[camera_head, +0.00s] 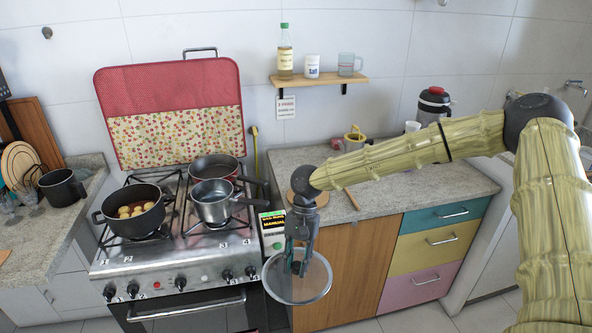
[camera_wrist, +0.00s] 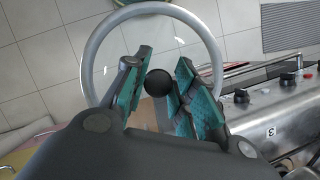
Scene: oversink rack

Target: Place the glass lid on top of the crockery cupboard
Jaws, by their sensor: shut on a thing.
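The glass lid (camera_head: 300,296) is a clear round disc with a grey rim, hanging in front of the lower cabinet's left edge, right of the stove front. My gripper (camera_head: 297,266) points down at it and is shut on its dark knob. In the wrist view, the teal-padded fingers of my gripper (camera_wrist: 162,64) stand on either side of the black knob (camera_wrist: 158,84), with the lid's rim (camera_wrist: 151,9) curving beyond. I cannot tell which furniture is the crockery cupboard; no piece is clearly marked as that.
The stove (camera_head: 178,262) at left carries a pot of round yellowish food (camera_head: 113,226) and two other pans. A lower cabinet has a wooden door (camera_head: 350,270) and coloured drawers (camera_head: 440,239). The grey counter (camera_head: 385,190) has free room beneath my arm.

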